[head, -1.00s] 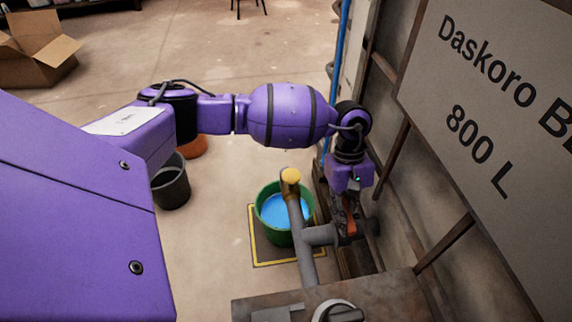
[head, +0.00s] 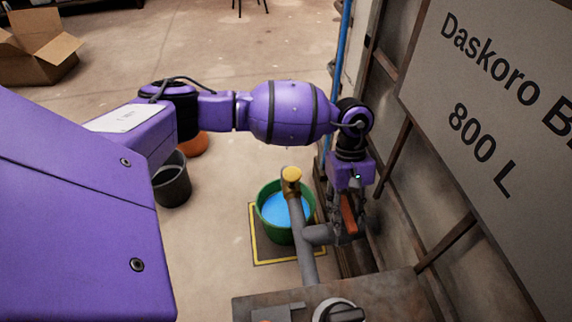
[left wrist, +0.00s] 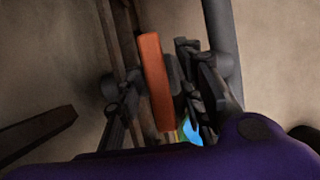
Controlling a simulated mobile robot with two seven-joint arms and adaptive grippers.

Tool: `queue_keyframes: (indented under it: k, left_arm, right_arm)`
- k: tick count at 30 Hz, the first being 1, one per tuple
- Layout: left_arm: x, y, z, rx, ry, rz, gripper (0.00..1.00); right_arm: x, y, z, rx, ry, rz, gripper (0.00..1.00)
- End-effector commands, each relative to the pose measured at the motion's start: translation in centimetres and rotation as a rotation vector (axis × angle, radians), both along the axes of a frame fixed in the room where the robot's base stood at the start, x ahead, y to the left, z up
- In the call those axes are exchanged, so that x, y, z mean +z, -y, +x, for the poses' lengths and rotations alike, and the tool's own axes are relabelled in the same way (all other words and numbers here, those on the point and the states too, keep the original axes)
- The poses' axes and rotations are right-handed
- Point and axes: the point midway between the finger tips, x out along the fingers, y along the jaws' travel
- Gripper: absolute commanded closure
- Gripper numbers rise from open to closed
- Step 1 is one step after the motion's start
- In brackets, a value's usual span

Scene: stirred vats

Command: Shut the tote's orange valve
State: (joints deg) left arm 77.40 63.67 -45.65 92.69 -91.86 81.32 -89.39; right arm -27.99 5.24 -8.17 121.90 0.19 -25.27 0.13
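The orange valve handle (head: 348,214) is a flat bar on the grey pipe (head: 320,235) beside the tank wall. In the head view it appears to lie across the short side pipe. My left gripper (head: 349,226) is at the handle, pointing down. In the left wrist view the orange handle (left wrist: 154,82) stands between the two dark fingers of my left gripper (left wrist: 160,88). A gap shows on the left finger's side; the right side is close, and I cannot tell whether it touches. My right gripper is in neither view.
A green bucket (head: 265,224) with blue liquid stands on a yellow-edged floor square beside the yellow-capped pipe. A lettered sign (head: 490,110) and rusty frame bars line the right. A dark bin (head: 172,182) and a cardboard box (head: 35,55) stand on the otherwise mostly open floor.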

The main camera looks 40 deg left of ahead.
Motion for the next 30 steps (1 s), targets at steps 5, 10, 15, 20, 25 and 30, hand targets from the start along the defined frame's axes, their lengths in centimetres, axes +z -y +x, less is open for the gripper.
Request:
queue_keyframes:
  k: [5,10,15,20,25,30]
  left_arm:
    - [2.7,-0.8,1.0,0.000,0.010,0.000,0.65]
    - [6.2,-1.9,1.9,0.001,0.009,0.000,0.65]
    - [9.1,-2.8,2.5,0.000,0.007,0.001,0.65]
    - [10.6,-3.3,2.9,-0.001,0.005,0.001,0.65]
    - [11.1,-3.5,3.0,-0.001,0.005,0.000,0.65]
    - [11.0,-3.5,3.0,0.000,0.004,0.000,0.65]
  right_arm:
    - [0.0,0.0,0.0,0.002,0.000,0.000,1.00]
    - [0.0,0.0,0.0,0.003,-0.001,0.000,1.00]
    - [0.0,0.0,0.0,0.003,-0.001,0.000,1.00]
    - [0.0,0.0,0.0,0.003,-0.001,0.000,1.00]
    - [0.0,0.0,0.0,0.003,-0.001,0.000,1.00]
    - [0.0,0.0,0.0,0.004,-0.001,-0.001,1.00]
